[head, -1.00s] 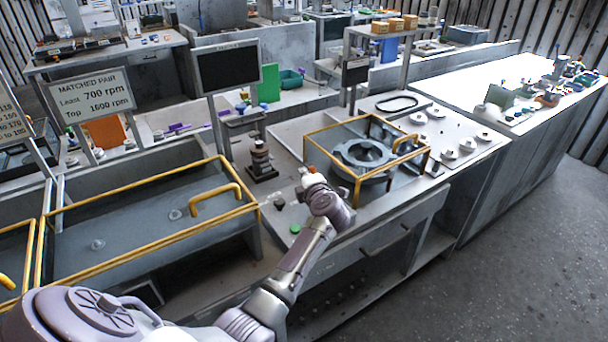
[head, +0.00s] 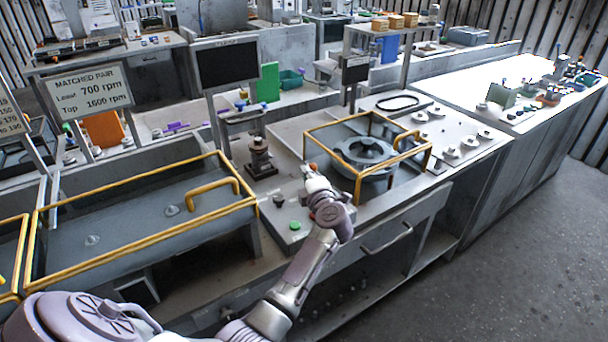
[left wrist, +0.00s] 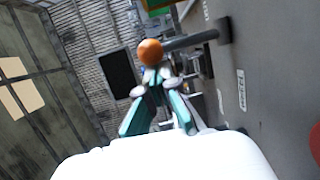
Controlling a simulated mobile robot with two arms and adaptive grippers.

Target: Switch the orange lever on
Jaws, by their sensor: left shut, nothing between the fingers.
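The orange lever has a round orange knob (left wrist: 150,52) on a dark bar in the left wrist view. The bar runs right to a dark mount on a grey panel. In the head view a small orange spot, the lever knob (head: 313,167), shows at the tip of my left gripper (head: 310,176). In the left wrist view the left gripper (left wrist: 160,88) is shut and empty, with its fingers pointing at the knob. The fingertips overlap the knob's lower edge in the picture; I cannot tell whether they touch. My right gripper is not in view.
A yellow-framed housing (head: 365,165) with a round grey part stands just right of the gripper. A green button (head: 295,225) and a dark button (head: 278,200) sit on the panel to the left. A dark stacked post (head: 260,158) stands behind.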

